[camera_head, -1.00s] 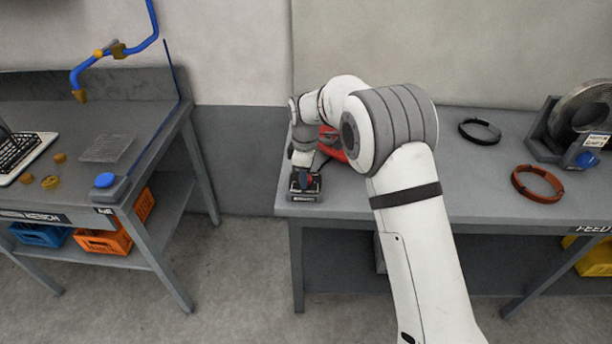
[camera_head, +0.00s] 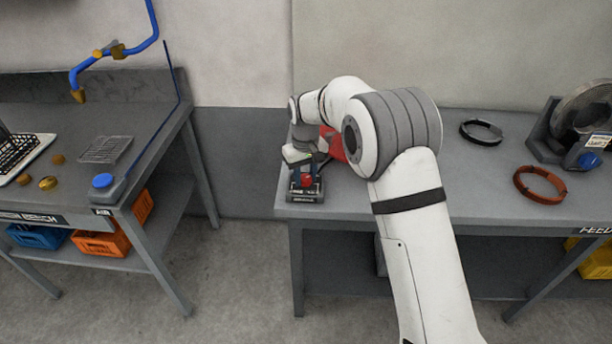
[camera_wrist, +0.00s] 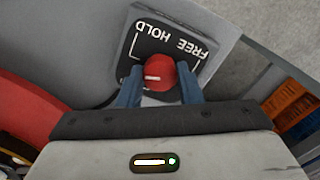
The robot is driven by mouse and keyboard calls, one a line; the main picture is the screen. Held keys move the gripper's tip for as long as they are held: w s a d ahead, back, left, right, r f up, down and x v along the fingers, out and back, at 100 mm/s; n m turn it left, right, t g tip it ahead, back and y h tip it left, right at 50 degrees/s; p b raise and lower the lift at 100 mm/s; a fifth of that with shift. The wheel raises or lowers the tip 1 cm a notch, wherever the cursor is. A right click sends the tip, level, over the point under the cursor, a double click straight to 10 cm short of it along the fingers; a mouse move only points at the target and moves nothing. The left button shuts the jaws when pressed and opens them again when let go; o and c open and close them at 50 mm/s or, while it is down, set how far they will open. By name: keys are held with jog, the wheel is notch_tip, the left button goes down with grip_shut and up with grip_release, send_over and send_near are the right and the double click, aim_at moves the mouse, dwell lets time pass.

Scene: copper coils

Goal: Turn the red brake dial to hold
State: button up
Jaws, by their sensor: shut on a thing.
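The red brake dial (camera_wrist: 160,70) is round with a short white mark, which lies roughly sideways in the wrist view. It sits on a dark panel (camera_wrist: 143,48) lettered HOLD and FREE, upside down in this view. My gripper (camera_wrist: 158,88) is shut on the dial, with one blue finger at its left and one at its right. In the head view the dial (camera_head: 307,180) shows at the bench's left front corner, under my gripper (camera_head: 305,174). Which label the mark points to I cannot tell.
A red object (camera_head: 333,143) lies on the bench (camera_head: 450,190) behind my wrist. A black coil (camera_head: 481,131), a copper coil (camera_head: 540,183) and a spool stand (camera_head: 550,135) are at the right. A gap of floor (camera_head: 235,245) separates the left bench.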

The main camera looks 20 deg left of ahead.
aim_at(306, 177)
jog(key=shift+w+r+m, duration=0.1)
jog(key=shift+r+m, duration=0.05)
jog(key=shift+m, duration=1.45)
jog(key=o, duration=1)
jog(key=shift+r+b, duration=0.4)
jog(key=shift+r, duration=3.4)
